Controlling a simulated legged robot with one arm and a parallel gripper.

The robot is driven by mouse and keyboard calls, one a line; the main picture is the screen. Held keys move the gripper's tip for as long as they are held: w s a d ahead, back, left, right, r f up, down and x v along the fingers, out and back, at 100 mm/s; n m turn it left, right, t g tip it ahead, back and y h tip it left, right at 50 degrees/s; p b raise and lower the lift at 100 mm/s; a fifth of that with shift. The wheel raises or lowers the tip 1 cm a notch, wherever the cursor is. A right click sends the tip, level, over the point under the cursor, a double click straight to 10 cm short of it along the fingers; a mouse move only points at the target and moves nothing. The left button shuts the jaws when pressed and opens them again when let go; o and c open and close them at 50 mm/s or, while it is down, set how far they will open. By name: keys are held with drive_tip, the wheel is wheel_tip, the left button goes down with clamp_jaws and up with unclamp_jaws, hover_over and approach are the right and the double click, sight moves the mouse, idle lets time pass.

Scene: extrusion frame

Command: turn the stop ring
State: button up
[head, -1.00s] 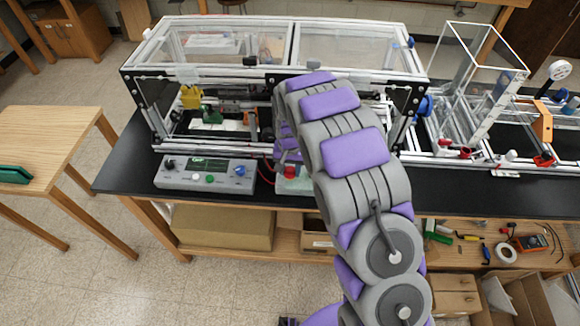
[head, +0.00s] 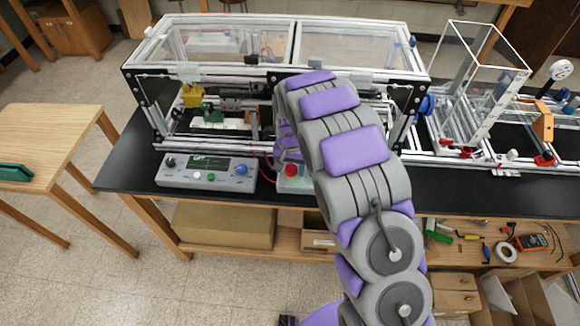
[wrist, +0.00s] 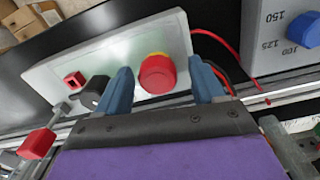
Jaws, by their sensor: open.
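The stop ring is a round red knob (wrist: 157,76) with a yellow edge behind it, on a pale grey box (wrist: 100,60) in the wrist view. In the head view the red knob (head: 291,171) shows small beside my arm, at the front edge of the black bench. My gripper (wrist: 161,69) is open, with one blue finger on each side of the knob. Gaps show between the fingers and the knob, so I see no grip on it. My gripper is hidden behind my arm in the head view.
A black knob (wrist: 95,91) and a small red socket (wrist: 75,79) sit left of the stop ring on the box. Red cables (wrist: 222,42) run on its right. A grey control panel (head: 206,172) stands left of the box. The framed machine (head: 190,60) rises behind.

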sight(290, 168)
wheel_tip(290, 168, up, 17)
drive_tip(key=p, duration=0.1)
drive_tip(key=shift+r, duration=0.15)
idle(0.4)
idle(0.4)
drive_tip(key=s+d+r+b, duration=0.1)
drive_tip(key=s+d+r, duration=0.4)
drive_tip(key=s+d, duration=0.35)
drive_tip(key=s+d+b, duration=0.1)
drive_tip(key=s+d, duration=0.1)
drive_tip(key=s, duration=0.8)
drive_tip(key=s+d+f+n+g+b, duration=0.1)
drive_tip(key=s+d, duration=0.2)
drive_tip(key=s, duration=0.8)
drive_tip(key=s+d+f+b, duration=0.1)
drive_tip(key=s+d, duration=0.2)
drive_tip(key=s, duration=0.7)
drive_tip(key=shift+s+n+g, duration=0.4)
idle(0.4)
